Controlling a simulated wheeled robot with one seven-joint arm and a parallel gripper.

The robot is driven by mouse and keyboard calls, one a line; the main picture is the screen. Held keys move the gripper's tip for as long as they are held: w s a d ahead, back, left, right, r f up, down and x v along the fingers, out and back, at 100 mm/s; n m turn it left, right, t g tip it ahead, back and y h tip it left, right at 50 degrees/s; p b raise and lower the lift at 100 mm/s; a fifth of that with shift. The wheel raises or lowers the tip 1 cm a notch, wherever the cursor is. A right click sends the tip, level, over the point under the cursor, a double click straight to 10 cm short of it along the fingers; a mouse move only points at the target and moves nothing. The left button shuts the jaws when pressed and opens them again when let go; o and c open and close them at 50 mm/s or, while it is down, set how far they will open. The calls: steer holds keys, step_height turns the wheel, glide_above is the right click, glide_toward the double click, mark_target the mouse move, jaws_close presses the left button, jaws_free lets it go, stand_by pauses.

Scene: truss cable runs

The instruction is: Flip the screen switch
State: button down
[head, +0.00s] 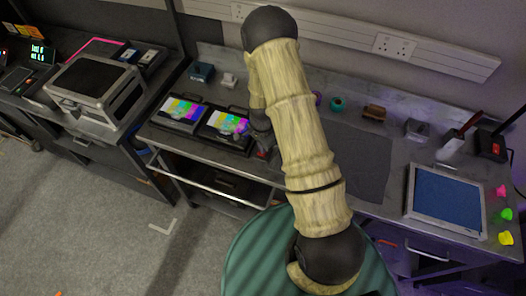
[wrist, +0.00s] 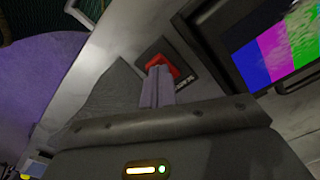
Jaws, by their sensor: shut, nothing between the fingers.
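The screen switch (wrist: 165,66) is a red rocker in a dark square plate on the grey bench, seen in the wrist view just beyond my fingertips. My gripper (wrist: 159,75) is shut and empty, with its tips over the lower part of the red rocker. I cannot tell whether they touch it. In the head view my gripper (head: 262,150) is at the bench front, right of the screens, and mostly hidden by my arm. The right screen (head: 227,123) shows colour bars, and part of it also shows in the wrist view (wrist: 290,45). The left screen (head: 182,110) shows colour bars too.
A dark mat (head: 350,160) lies right of my arm. A blue-faced framed panel (head: 447,197) lies further right, near coloured plugs (head: 505,214). A silver case (head: 95,88) stands on the left bench. A rail (head: 205,188) runs along the bench front.

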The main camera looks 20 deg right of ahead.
steer(key=shift+f+b, duration=0.3)
steer(key=shift+f, duration=0.1)
stand_by(0.3)
steer(key=shift+r+p, duration=2.4)
steer(key=shift+r, duration=1.05)
steer(key=shift+r, duration=0.15)
steer(key=s+r+n+t+b, duration=0.2)
steer(key=s+r+n+b, duration=0.5)
steer(key=s+r+n, duration=0.6)
step_height(320, 180, up, 5)
steer(key=shift+s+f+t, duration=0.2)
steer(key=shift+s+t, duration=0.1)
steer(key=shift+s, duration=0.4)
